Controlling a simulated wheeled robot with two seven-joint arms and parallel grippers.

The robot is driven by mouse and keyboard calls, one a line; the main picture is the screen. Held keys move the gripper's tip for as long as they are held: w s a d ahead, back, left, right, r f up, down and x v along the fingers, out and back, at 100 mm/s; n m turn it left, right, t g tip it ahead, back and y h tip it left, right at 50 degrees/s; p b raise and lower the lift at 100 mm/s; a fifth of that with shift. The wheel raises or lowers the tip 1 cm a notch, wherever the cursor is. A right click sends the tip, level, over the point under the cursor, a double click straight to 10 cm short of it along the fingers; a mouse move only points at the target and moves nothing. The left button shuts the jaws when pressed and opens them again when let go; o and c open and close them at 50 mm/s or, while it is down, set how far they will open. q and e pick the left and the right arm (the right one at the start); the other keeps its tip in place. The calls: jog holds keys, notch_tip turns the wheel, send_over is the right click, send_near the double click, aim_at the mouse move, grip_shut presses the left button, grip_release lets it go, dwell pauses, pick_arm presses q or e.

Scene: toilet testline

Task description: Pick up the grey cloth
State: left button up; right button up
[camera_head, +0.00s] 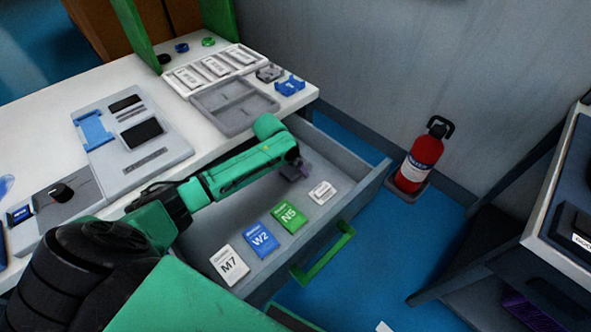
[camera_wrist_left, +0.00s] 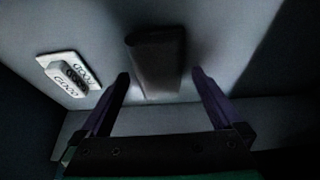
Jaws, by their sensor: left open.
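The grey cloth (camera_wrist_left: 156,52) appears in the left wrist view as a dark grey, folded, oblong piece lying on the drawer floor. My left gripper (camera_wrist_left: 161,75) is open, with one purple finger on each side of the near end of the cloth. The fingers look apart from it; their height above it is hard to tell. In the head view my left gripper (camera_head: 294,172) is down inside the open drawer (camera_head: 220,225), near its far end. There the cloth cannot be made out clearly beside the arm and gripper. My right gripper is not in view.
A white labelled piece (camera_wrist_left: 70,75) lies left of the cloth in the wrist view. White M7 (camera_head: 230,265), blue W2 (camera_head: 262,240) and green N5 (camera_head: 289,216) packets lie in the drawer. Drawer walls enclose the gripper. A grey tray (camera_head: 235,108) stands on the worktop above.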

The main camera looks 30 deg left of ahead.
aim_at(295, 166)
pick_arm(q)
jog(key=shift+w+f, duration=0.15)
jog(key=shift+f, duration=0.1)
jog(key=shift+r, duration=0.1)
jog(key=c, duration=1.3)
jog(key=shift+o, duration=0.2)
jog(key=shift+r, duration=0.1)
notch_tip(295, 166, up, 20)
jog(key=p, duration=0.2)
